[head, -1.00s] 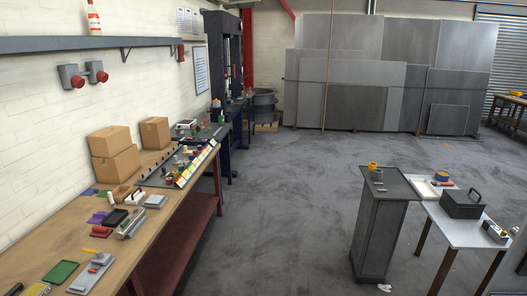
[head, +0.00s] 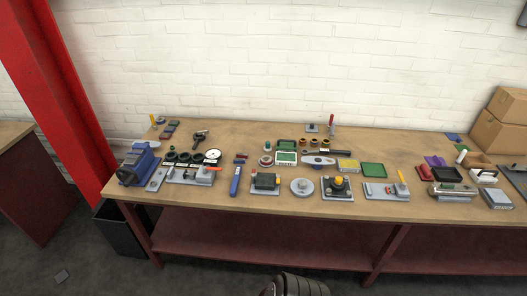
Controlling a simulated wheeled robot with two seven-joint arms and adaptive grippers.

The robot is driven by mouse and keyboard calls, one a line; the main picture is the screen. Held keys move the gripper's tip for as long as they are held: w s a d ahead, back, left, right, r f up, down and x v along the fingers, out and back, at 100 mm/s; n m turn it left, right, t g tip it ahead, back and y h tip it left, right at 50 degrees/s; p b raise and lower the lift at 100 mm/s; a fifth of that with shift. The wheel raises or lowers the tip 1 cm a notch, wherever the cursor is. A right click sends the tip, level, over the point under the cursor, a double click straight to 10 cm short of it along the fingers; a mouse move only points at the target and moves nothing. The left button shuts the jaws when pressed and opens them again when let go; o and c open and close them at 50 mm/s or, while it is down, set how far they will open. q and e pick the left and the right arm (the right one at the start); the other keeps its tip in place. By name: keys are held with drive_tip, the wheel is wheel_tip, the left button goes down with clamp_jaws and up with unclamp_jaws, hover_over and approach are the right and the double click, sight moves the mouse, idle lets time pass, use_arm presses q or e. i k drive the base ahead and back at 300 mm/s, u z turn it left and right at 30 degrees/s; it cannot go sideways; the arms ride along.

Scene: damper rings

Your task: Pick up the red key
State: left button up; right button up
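I cannot single out a red key for certain in the head view. Several small red items lie on the wooden workbench (head: 420,148). A thin red upright piece (head: 331,121) stands at the back, beside a small grey plate. A small red and dark piece (head: 240,157) lies near the middle, above a blue bar. A red-tipped part (head: 209,170) sits on a grey fixture at the left. These are too small to identify.
A blue vise (head: 138,164) stands at the bench's left end. Fixtures, rings and blocks crowd the bench's middle. Cardboard boxes (head: 497,134) stand at the right. A red post (head: 50,90) rises at the left, and a dark bin (head: 120,228) stands on the floor below the bench.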

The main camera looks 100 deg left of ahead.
sight(238, 155)
drive_tip(key=u, duration=4.05)
